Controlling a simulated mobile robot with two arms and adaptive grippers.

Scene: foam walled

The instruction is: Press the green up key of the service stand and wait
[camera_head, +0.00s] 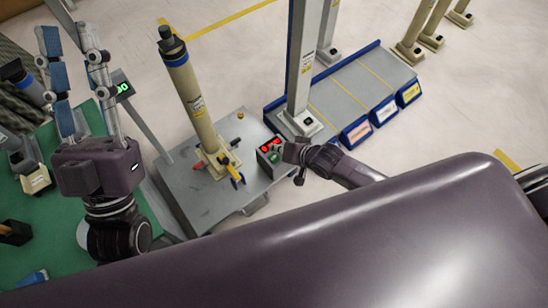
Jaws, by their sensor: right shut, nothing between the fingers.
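The service stand has a grey base plate (215,205) with a tall beige cylinder (192,95) standing on it. A dark key box (268,164) sits at the plate's right edge; red shows on its top, and a small green spot, seemingly the green key (274,157), lies near my gripper. My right gripper (285,150) is shut and empty, its tip at the right side of the box. I cannot tell whether it touches the key. My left gripper (72,50) is raised at the left, fingers spread with blue pads, open and empty, away from the box.
A small display with green digits (123,87) stands on a post left of the cylinder. A green mat (60,225) lies at left.

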